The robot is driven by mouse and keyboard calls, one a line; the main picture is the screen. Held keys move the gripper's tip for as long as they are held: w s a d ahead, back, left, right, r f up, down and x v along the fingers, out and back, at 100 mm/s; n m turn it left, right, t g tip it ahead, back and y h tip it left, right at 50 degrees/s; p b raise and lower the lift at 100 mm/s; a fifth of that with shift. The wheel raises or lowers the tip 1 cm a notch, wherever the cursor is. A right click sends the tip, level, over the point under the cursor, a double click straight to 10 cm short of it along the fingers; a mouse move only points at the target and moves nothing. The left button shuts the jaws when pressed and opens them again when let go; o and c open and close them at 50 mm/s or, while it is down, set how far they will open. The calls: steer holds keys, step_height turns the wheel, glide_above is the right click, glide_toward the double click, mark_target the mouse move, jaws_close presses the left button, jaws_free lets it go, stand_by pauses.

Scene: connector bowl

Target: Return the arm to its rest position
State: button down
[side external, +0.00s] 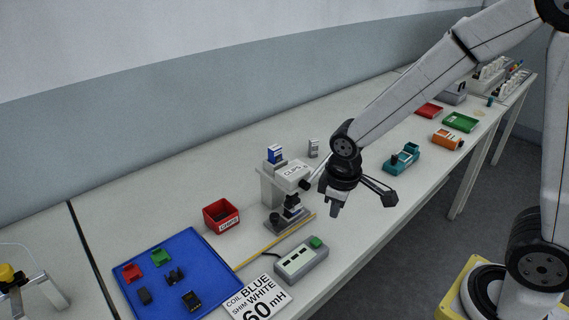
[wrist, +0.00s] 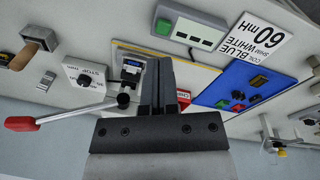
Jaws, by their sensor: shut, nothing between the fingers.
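My gripper (side external: 334,209) hangs in the air at the front right of the grey press marked CLIPS (side external: 271,185), above the bench's front part. Its two dark fingers are together with nothing between them. In the wrist view the shut fingers (wrist: 159,62) point toward the bench, and a lever with a red end (wrist: 22,124) shows to their left. The arm reaches in from the upper right, bent down at the wrist. The gripper appears apart from everything on the bench in the side view.
A blue mat (side external: 178,246) holds several small connector parts. A red CHIPS bin (side external: 221,215), a grey box with a green button (side external: 301,261) and a 60 mH sign (side external: 258,301) stand nearby. Teal (side external: 402,157) and orange (side external: 447,139) fixtures and trays lie along the bench at the right.

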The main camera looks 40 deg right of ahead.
steer(key=s+d+m+t, duration=0.1)
steer(key=s+d+m, duration=0.2)
steer(key=s+m, duration=0.1)
steer(key=shift+s+m+y, duration=0.3)
steer(key=shift+s+y, duration=0.1)
steer(key=shift+s, duration=0.3)
